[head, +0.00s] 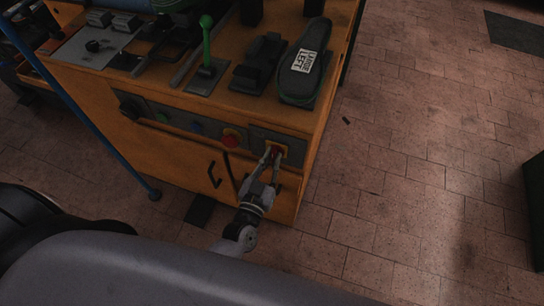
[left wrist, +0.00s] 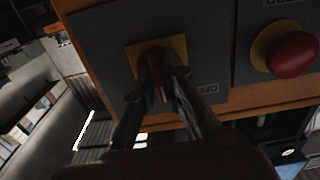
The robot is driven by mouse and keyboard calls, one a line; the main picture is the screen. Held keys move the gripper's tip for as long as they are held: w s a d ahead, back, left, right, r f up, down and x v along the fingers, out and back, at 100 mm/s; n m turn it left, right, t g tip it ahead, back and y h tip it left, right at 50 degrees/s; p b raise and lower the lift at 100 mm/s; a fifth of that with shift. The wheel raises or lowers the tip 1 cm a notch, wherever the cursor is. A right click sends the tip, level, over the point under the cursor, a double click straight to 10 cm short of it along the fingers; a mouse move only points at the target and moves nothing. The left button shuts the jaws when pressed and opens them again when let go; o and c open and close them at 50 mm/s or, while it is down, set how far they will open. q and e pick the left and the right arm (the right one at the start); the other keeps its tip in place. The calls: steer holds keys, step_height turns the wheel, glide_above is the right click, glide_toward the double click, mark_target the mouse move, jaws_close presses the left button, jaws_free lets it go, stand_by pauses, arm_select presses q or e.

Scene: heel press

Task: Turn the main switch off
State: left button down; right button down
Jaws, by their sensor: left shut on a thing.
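The main switch (left wrist: 155,64) is a red handle on a yellow square plate, set in a dark grey panel. In the head view it sits at the right end of the orange machine's front, and the yellow plate (head: 285,149) shows beside the fingers. My left gripper (head: 273,152) reaches up to it from below. In the left wrist view the fingers (left wrist: 163,75) are shut on the red handle, one on each side. The label OFF (left wrist: 208,87) is at the panel's edge. The fingers partly hide the handle. My right gripper is not in view.
A red mushroom button (left wrist: 292,54) on a yellow base is close to the switch, and it also shows in the head view (head: 231,140). The orange machine (head: 160,90) carries a green lever (head: 206,45) and a dark shoe form marked LARGE LEFT (head: 303,62). Tiled floor (head: 420,190) is open at the right.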

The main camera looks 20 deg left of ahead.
arm_select(q)
steer(key=n, duration=0.4)
steer(key=shift+n, duration=0.3)
steer(key=shift+f+n, duration=0.1)
steer(key=shift+n, duration=1.9)
steer(key=c, duration=1.7)
jaws_free()
steer(key=shift+o, duration=0.2)
steer(key=s, duration=1.2)
steer(key=shift+a, duration=0.2)
